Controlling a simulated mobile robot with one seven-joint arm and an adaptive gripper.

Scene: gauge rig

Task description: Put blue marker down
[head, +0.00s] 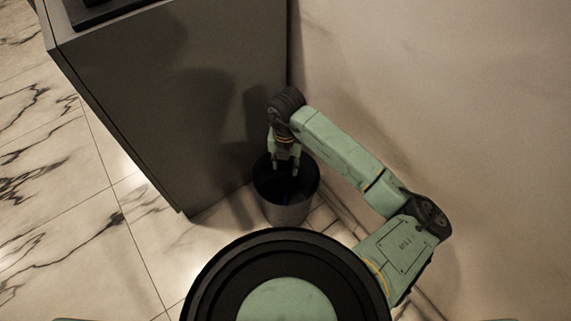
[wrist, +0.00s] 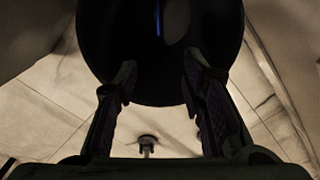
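The blue marker (wrist: 157,18) shows as a thin blue streak inside a dark round bin (head: 290,214), seen from above in the wrist view. In the head view only a faint bluish trace of it shows in the bin's dark interior. My gripper (head: 285,168) points down over the bin's mouth. In the wrist view its two fingers (wrist: 158,78) are spread apart with nothing between them. The marker lies beyond the fingertips, apart from them. Its lower parts and exact resting pose are lost in the dark.
A tall grey cabinet (head: 175,95) stands left of the bin, with a dark object on its top. A pale wall (head: 470,110) rises on the right, close to my arm. The marble-tiled floor (head: 60,220) is open at the left.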

